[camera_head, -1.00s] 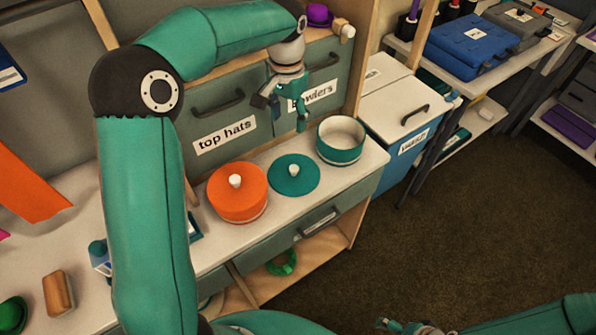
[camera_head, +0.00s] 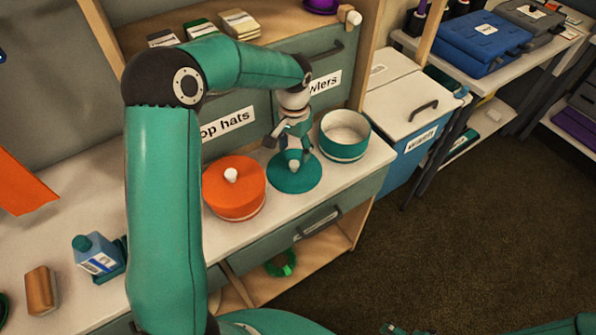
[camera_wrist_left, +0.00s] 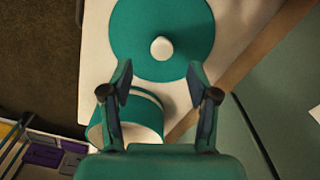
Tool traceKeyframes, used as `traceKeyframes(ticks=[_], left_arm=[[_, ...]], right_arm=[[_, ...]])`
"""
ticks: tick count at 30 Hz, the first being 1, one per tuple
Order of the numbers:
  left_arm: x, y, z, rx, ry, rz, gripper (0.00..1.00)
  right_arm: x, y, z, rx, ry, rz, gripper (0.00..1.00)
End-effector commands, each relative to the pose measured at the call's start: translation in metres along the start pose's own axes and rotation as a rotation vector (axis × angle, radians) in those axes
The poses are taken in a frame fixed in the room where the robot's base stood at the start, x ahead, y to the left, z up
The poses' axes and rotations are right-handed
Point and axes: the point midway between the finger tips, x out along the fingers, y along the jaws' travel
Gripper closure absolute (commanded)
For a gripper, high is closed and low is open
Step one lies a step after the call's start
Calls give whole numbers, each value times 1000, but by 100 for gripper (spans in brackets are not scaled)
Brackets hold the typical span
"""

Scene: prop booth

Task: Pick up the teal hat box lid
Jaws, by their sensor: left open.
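The teal hat box lid (camera_head: 299,184) lies flat on the white counter, a round disc with a white knob (camera_wrist_left: 162,49) in its middle. The open teal box (camera_head: 344,151) stands uncovered beside it, to its right. My left gripper (camera_head: 292,153) is above the lid, fingers pointing down near the knob. In the left wrist view the left gripper (camera_wrist_left: 160,70) is open and empty, with the knob just beyond and between its fingertips. Only a sliver of my right gripper (camera_head: 394,329) shows at the bottom edge; its fingers cannot be made out.
An orange round box (camera_head: 235,192) with a white knob stands close to the left of the lid. Cabinet fronts rise behind the counter, with a "top hats" label (camera_head: 229,124). A blue bottle (camera_head: 96,257) and a brown block (camera_head: 42,290) are at left. The counter's front edge is near.

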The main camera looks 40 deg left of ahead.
Motion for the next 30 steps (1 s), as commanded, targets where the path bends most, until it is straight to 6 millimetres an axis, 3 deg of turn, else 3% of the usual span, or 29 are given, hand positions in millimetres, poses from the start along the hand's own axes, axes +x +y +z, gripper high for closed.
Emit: traceKeyframes(ticks=[8,18,26,30], left_arm=[[19,-1,1,0,-1,0,40],[62,-3,3,0,-2,1,40],[66,-3,2,1,1,1,40],[66,-3,2,1,1,1,58]], right_arm=[[-3,-1,0,0,0,0,9],[-13,-5,0,0,0,0,9],[-13,-5,0,0,0,0,9],[-13,-5,0,0,0,0,9]])
